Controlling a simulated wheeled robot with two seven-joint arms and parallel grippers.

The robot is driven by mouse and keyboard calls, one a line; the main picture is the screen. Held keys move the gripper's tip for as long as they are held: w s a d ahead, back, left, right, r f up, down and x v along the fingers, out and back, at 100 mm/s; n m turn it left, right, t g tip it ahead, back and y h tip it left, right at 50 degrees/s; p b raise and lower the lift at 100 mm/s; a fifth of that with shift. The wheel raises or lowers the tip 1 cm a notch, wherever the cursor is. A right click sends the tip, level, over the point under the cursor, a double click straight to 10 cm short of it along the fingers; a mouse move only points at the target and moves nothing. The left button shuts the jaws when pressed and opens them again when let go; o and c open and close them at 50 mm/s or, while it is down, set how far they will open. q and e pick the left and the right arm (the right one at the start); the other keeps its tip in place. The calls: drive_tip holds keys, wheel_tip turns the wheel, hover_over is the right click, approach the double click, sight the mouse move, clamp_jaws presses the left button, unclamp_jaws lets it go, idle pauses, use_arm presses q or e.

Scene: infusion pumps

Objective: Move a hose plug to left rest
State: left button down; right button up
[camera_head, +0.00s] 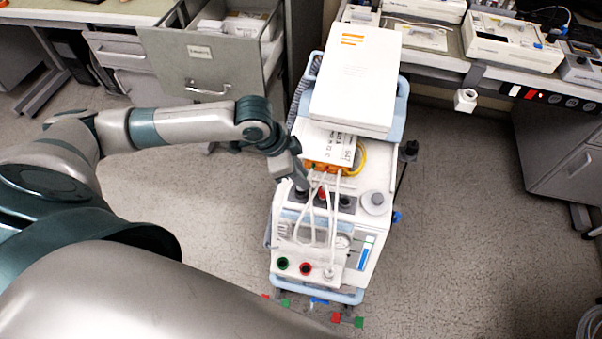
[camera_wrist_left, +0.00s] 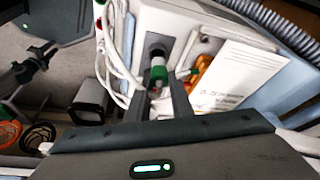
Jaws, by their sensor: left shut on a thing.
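The pump cart (camera_head: 372,225), white with blue edges, stands in the middle of the head view. My left gripper (camera_head: 301,184) is at the left of its upper panel, by a row of dark and red sockets. In the left wrist view my left gripper (camera_wrist_left: 160,88) is shut on a hose plug with a green band (camera_wrist_left: 159,73). The plug's end is at a dark round socket (camera_wrist_left: 157,51); I cannot tell whether it is seated. White hoses (camera_head: 318,215) loop down the cart's front. Lower down are a green-ringed port (camera_head: 283,263) and a red-ringed port (camera_head: 305,268). My right gripper is out of view.
A white box-like unit (camera_head: 355,75) lies on the cart's top, with a labelled white box (camera_head: 331,144) and orange connectors below it. An open drawer cabinet (camera_head: 205,60) stands behind left. A bench with devices (camera_head: 510,42) is behind right. The floor at right is clear.

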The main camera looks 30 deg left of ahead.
use_arm(q)
drive_tip(key=shift+f, duration=0.5)
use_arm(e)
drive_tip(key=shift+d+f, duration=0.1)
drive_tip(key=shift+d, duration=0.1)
use_arm(q)
drive_tip(key=shift+f, duration=1.1)
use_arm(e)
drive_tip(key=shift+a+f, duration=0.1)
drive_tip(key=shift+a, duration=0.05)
use_arm(q)
drive_tip(key=c, duration=1.5)
unclamp_jaws()
drive_tip(key=shift+a+r, duration=0.1)
drive_tip(key=shift+r, duration=0.25)
drive_tip(key=b+v, duration=0.2)
drive_tip(key=v, duration=1.4)
drive_tip(key=shift+s+a+r, duration=0.1)
drive_tip(key=shift+r, duration=0.25)
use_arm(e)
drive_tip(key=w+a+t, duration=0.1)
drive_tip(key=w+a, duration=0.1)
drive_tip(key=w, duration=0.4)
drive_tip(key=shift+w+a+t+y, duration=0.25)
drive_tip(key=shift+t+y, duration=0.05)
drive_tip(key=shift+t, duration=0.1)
